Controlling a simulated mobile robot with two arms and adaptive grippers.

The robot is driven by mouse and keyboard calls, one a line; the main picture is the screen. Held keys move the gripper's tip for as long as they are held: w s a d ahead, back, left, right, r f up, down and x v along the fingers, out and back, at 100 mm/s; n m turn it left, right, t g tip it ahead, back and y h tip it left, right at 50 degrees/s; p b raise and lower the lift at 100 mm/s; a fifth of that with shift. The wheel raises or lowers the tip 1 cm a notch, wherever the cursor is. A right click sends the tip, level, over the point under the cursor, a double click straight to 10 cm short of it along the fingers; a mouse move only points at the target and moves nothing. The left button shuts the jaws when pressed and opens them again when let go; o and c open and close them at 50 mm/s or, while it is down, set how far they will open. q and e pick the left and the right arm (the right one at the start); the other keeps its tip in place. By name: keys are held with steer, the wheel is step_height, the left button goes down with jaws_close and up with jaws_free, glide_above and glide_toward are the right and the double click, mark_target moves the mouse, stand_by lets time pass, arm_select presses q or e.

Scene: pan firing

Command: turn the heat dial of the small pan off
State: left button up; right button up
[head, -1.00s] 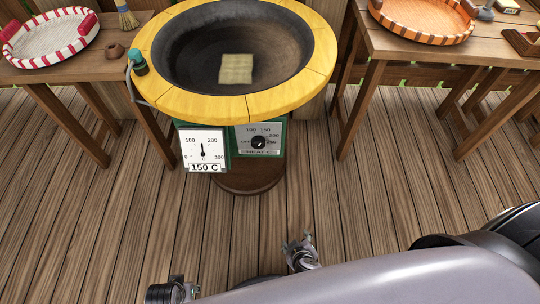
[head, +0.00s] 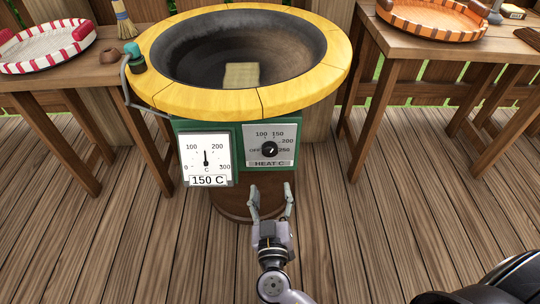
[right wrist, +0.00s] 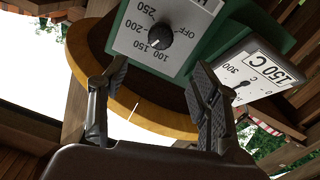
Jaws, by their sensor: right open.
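The heat dial (head: 270,149) is a black knob on a grey plate marked OFF, 100, 150, 200, 250, on the green front of the pan stand. It also shows in the right wrist view (right wrist: 160,37), upside down. Its pointer looks turned to the upper right in the head view. The small pan (head: 185,65) is a dark bowl with a yellow rim. My right gripper (head: 270,190) is open and empty, below and in front of the dial, apart from it. In the right wrist view its fingers (right wrist: 155,90) frame the space before the dial. My left gripper is not in view.
A temperature gauge (head: 206,158) reading 150 C is left of the dial. A pale square piece (head: 241,75) lies in the pan. Tables with a red-white tray (head: 45,60) and an orange tray (head: 435,30) flank the stand. The floor in front is clear.

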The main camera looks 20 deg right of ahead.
mark_target(270, 153)
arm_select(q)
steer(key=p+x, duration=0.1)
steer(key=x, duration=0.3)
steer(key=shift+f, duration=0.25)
arm_select(e)
steer(key=x, duration=1.3)
steer(key=shift+f, duration=0.1)
steer(key=shift+c, duration=0.3)
steer(key=c, duration=1.1)
